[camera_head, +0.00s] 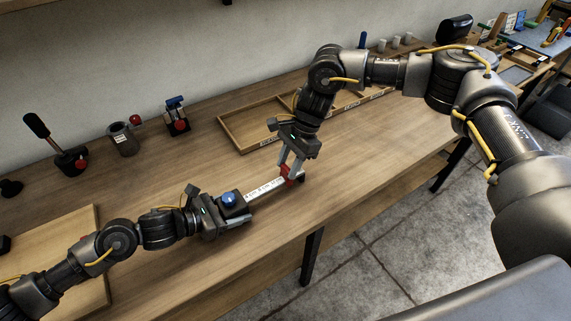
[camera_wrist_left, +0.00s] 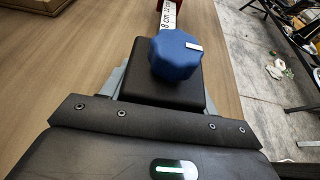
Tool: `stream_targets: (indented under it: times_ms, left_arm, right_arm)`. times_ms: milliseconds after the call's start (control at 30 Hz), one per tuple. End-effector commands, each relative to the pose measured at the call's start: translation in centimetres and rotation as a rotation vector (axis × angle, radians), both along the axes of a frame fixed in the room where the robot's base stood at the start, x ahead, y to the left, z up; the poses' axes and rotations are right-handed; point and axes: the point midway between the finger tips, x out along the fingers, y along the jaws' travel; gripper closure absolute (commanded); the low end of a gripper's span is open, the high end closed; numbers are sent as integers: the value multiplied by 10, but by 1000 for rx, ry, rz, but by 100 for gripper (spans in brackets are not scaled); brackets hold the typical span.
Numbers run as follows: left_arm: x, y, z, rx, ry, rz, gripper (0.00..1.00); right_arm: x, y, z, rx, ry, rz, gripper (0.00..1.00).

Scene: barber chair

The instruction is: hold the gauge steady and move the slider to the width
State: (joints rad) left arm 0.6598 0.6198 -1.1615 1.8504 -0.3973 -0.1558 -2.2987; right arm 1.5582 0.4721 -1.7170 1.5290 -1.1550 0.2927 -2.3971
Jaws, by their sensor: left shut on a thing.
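The gauge is a white marked scale (camera_head: 264,188) on a black block (camera_head: 235,208) with a blue knob (camera_head: 228,199), lying over the wooden table near its front edge. My left gripper (camera_head: 226,212) is shut on the black block. In the left wrist view the blue knob (camera_wrist_left: 175,54) sits on top of the block, and the white scale (camera_wrist_left: 168,14) runs away from it. A red slider (camera_head: 291,173) is near the far end of the scale. My right gripper (camera_head: 289,167) is at the red slider with its fingers pointing down; whether they grip it is unclear.
A shallow wooden tray (camera_head: 236,143) with compartments lies behind my right gripper. A lever with a red knob (camera_head: 67,157), a grey cup (camera_head: 123,139) and a small clamp-like device (camera_head: 177,116) stand at the back left. A light board (camera_head: 88,237) lies at left.

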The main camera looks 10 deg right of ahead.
Motion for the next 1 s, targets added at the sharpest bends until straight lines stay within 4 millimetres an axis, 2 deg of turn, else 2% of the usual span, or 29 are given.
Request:
stream_targets:
  times_ms: [33, 167, 433, 533, 667, 1000]
  left_arm:
    - [0, 2, -1, 4, 1, 1, 79]
    - [0, 2, -1, 4, 1, 1, 79]
    - [0, 1, -1, 4, 1, 1, 79]
    - [0, 1, -1, 4, 1, 1, 79]
    - [0, 1, -1, 4, 1, 1, 79]
    - [0, 1, -1, 4, 1, 1, 79]
  right_arm:
    - [2, -4, 0, -8, -2, -9, 58]
    - [1, -3, 0, -6, -2, -6, 42]
    - [1, -2, 1, -4, -2, -4, 42]
    - [2, -4, 7, -3, -3, -5, 42]
    - [5, -11, 26, -1, -5, -5, 42]
    - [14, -36, 89, -3, -5, -7, 42]
